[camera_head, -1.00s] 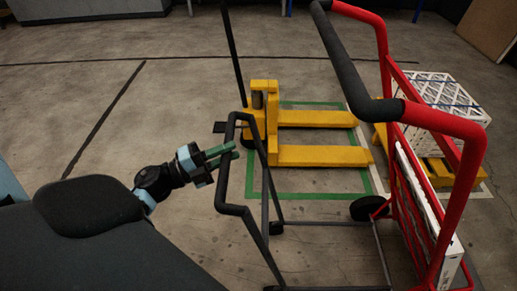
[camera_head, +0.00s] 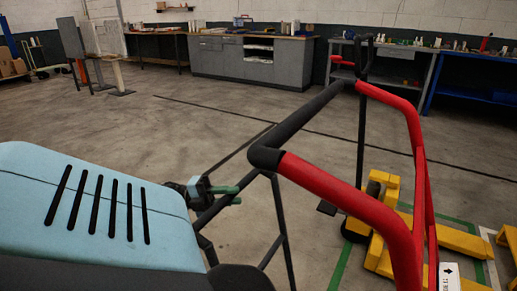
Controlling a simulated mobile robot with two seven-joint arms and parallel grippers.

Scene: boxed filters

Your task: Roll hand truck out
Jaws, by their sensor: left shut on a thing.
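The hand truck has a red tubular frame (camera_head: 345,200) with a black padded handle (camera_head: 310,118), large in the right half of the head view. A thinner black tubular bar (camera_head: 212,212) rises at its left side, with dark legs below; I cannot see how it joins the red frame. My left gripper (camera_head: 226,194), with green fingers, is shut on this black bar. Its wrist is partly hidden behind my light-blue arm cover. A white item with an arrow label (camera_head: 449,277) shows at the bottom, beside the red frame. My right gripper is not in view.
A yellow pallet jack (camera_head: 455,238) stands close behind the frame at right, inside green floor lines (camera_head: 340,265). Open concrete floor (camera_head: 200,135) lies ahead and left. A grey workbench (camera_head: 245,65) and a blue bench (camera_head: 475,93) line the far wall.

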